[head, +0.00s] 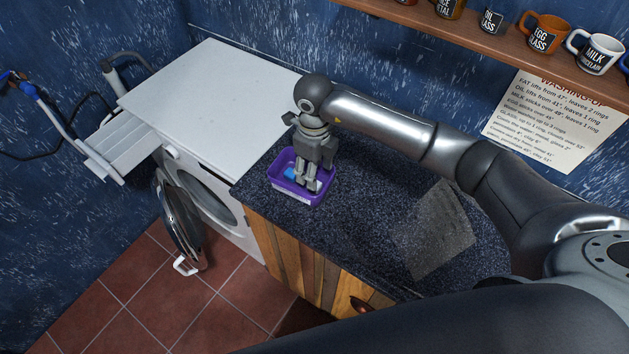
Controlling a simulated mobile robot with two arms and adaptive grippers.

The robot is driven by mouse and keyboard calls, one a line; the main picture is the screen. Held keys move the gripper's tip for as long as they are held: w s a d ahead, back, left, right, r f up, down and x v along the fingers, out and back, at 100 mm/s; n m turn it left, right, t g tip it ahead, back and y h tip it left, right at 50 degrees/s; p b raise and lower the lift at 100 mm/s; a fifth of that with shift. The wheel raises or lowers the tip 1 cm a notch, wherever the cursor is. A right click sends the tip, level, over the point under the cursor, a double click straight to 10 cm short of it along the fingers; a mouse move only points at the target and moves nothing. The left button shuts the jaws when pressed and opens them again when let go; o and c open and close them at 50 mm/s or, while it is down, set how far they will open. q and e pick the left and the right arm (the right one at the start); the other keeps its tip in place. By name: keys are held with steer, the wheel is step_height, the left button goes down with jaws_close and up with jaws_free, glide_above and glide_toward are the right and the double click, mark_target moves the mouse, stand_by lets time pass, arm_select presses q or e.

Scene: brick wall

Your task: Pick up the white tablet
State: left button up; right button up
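A purple box (302,200) with an open top and a white lower front stands on the dark speckled counter, near its left end. My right gripper (307,187) points down into the box, with its fingertips inside the walls. Something blue (290,173) lies in the box at the left of the fingers. A small pale patch shows by the fingertips, but I cannot tell whether it is the white tablet or part of the gripper. The fingers hide much of the box's inside. I cannot tell whether they hold anything. My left gripper is not in view.
A white washing machine (215,85) stands left of the counter, its round door (180,225) hanging open and its drawer (125,150) pulled out. A shelf (450,32) with several mugs runs above the counter. The speckled counter (360,220) right of the box is clear.

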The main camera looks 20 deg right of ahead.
steer(key=shift+f, duration=0.25)
steer(key=shift+w+f+p, duration=0.1)
steer(key=shift+f+p, duration=0.25)
steer(key=shift+p, duration=0.05)
step_height(320, 180, down, 5)
steer(key=shift+w+r+p, duration=0.15)
steer(key=shift+p, duration=0.85)
steer(key=shift+w, duration=0.1)
steer(key=shift+c, duration=0.9)
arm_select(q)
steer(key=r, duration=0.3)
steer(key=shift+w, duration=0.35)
arm_select(e)
steer(key=c, duration=0.8)
steer(key=shift+o, duration=0.2)
